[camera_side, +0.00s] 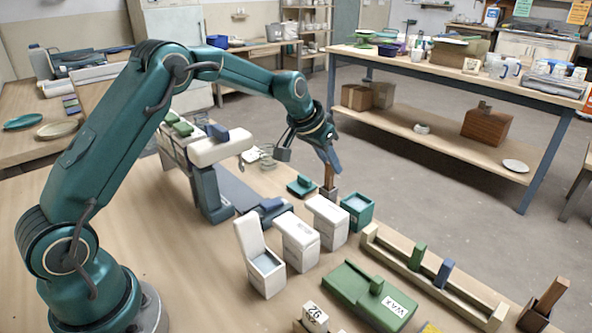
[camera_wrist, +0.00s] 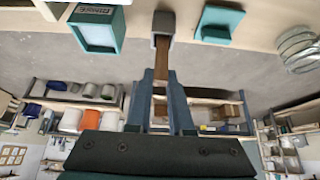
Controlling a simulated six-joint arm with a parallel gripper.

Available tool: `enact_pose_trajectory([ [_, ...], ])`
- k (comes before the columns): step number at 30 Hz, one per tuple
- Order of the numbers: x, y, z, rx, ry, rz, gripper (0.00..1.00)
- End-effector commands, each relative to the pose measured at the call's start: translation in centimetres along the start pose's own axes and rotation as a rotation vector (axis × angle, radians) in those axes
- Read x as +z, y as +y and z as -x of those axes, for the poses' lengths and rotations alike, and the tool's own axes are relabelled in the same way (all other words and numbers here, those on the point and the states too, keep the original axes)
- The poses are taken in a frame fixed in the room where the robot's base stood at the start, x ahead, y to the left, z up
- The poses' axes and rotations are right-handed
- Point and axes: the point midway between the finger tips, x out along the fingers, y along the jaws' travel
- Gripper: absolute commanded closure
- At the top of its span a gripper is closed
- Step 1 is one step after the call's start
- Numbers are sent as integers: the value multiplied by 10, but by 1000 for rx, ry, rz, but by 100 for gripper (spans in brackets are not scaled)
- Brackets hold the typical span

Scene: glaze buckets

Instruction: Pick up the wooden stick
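The wooden stick (camera_side: 329,176) is brown and stands upright in a small grey holder (camera_side: 330,196) near the table's far edge. In the wrist view, the stick (camera_wrist: 162,60) rises out of the holder (camera_wrist: 163,25) and runs in between my two fingers. My gripper (camera_side: 328,153) is at the stick's upper part, with one finger on each side of it. In the wrist view my gripper (camera_wrist: 161,76) has its fingertips very close to the stick's sides. I cannot tell whether they press on it. The stick's foot is hidden in the holder.
A teal bucket (camera_side: 357,211) stands right of the holder, with white boxes (camera_side: 326,219) in front. A low teal piece (camera_side: 301,187) lies to the left. Another brown stick (camera_side: 552,292) stands in a dark holder at the lower right. A wooden rack (camera_side: 425,280) lies between.

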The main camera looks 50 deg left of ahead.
Motion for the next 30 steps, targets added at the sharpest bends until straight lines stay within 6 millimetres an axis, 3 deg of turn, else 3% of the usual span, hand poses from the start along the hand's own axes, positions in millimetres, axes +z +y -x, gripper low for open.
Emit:
enact_pose_trajectory([
  [8,-3,0,3,0,3,0,100],
  [30,-36,0,56,-1,4,-1,100],
])
